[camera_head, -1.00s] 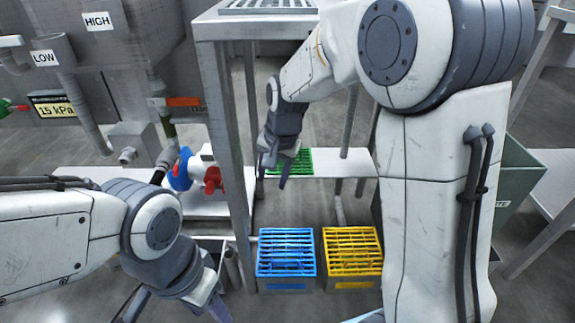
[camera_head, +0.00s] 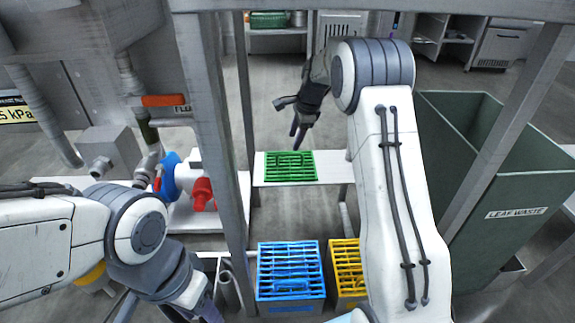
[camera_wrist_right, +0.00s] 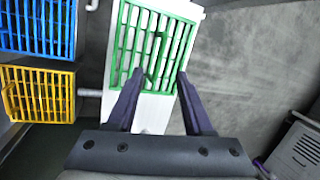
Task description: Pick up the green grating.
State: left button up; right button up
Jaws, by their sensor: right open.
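The green grating (camera_head: 290,166) lies flat on a narrow white shelf (camera_head: 330,168) in the middle of the head view. In the right wrist view the green grating (camera_wrist_right: 155,45) is at the top, just ahead of the fingertips. My right gripper (camera_head: 299,140) is above the grating's far side, apart from it as far as I can tell. In the wrist view its two dark fingers (camera_wrist_right: 158,80) are spread, with nothing held between them. My left gripper (camera_head: 205,312) is at the lower left, cut off by the picture edge, and its jaws are unclear.
A blue grating (camera_head: 290,265) and a partly hidden yellow grating (camera_head: 347,262) sit on bins below the shelf. A grey post (camera_head: 212,150) stands left of the shelf. A green leaf waste bin (camera_head: 500,200) is at the right. Red and blue valve parts (camera_head: 172,175) are at the left.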

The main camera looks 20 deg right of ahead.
aim_at(290, 154)
jog(key=x, duration=0.1)
jog(key=b+x, duration=0.1)
jog(key=x, duration=0.1)
jog(key=b+x, duration=0.1)
jog(key=shift+d+f, duration=0.2)
jog(key=shift+f, duration=0.1)
jog(key=b+x, duration=0.3)
jog(key=x, duration=0.2)
jog(key=shift+b, duration=0.35)
jog(key=shift+s+r, duration=0.1)
jog(key=shift+r, duration=0.1)
grip_shut()
jog(key=shift+f, duration=0.15)
